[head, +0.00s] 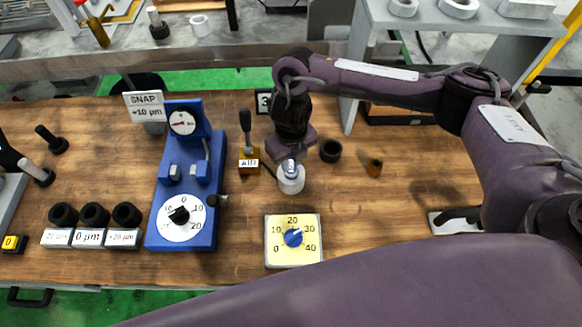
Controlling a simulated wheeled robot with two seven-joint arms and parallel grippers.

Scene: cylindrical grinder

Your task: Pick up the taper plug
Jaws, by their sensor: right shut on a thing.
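My right gripper (290,164) reaches down from the arm at the upper right to the middle of the wooden bench. It is shut on a small pale piece with a bluish top, which I take to be the taper plug (290,170). The plug is right at a white round cylinder (291,185); whether it sits in it or just above it I cannot tell. The gripper and wrist hide part of the plug. My left gripper does not show.
A blue gauge stand (186,229) with dials is left of the gripper. Right of these, bare bench shows.

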